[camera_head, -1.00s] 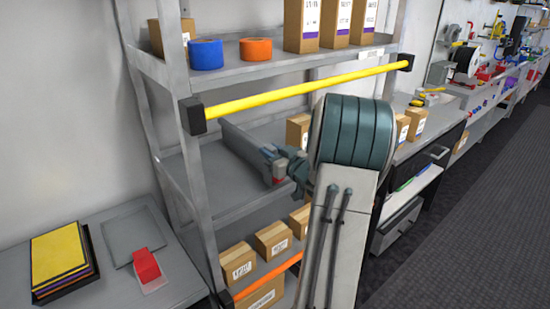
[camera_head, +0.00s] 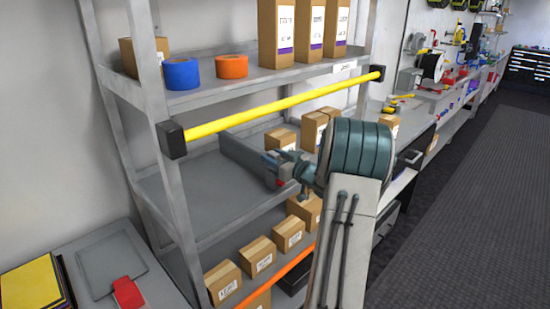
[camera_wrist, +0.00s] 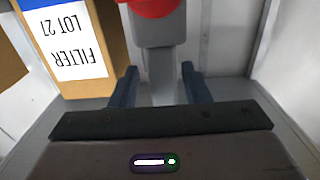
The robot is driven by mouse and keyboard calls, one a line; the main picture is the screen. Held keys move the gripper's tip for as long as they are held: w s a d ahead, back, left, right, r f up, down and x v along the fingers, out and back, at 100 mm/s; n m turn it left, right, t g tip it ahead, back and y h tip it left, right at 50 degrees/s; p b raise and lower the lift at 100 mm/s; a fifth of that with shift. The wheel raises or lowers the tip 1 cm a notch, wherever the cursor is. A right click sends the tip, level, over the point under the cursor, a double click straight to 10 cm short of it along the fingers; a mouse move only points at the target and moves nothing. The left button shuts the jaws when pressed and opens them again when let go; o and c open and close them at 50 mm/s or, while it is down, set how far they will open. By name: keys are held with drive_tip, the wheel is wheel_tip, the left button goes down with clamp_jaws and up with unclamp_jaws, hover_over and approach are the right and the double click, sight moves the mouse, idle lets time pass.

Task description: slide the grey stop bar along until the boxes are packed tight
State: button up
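The grey stop bar (camera_head: 240,156) lies front to back across the middle shelf. A red part (camera_head: 280,183) shows at its front end, beside my gripper (camera_head: 283,168). In the wrist view a grey post (camera_wrist: 160,60) with a red top (camera_wrist: 155,7) stands ahead, between the two dark fingers of my gripper (camera_wrist: 160,82). The fingers are apart, with gaps on both sides of the post. Brown boxes (camera_head: 280,139) stand on the shelf to the right of the bar. In the wrist view a box labelled FILTER LOT 27 (camera_wrist: 104,80) stands to the left. My arm hides some boxes.
A yellow rail (camera_head: 280,108) crosses the shelf front above my gripper. The upper shelf holds blue tape (camera_head: 181,74), orange tape (camera_head: 231,67) and tall boxes. More boxes (camera_head: 258,257) and an orange rail (camera_head: 285,275) are below. The middle shelf is clear left of the bar.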

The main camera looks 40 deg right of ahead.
drive_tip(key=s+d+b, duration=0.2)
drive_tip(key=s, duration=1.1)
drive_tip(key=shift+s, duration=0.35)
drive_tip(key=shift+d, duration=0.1)
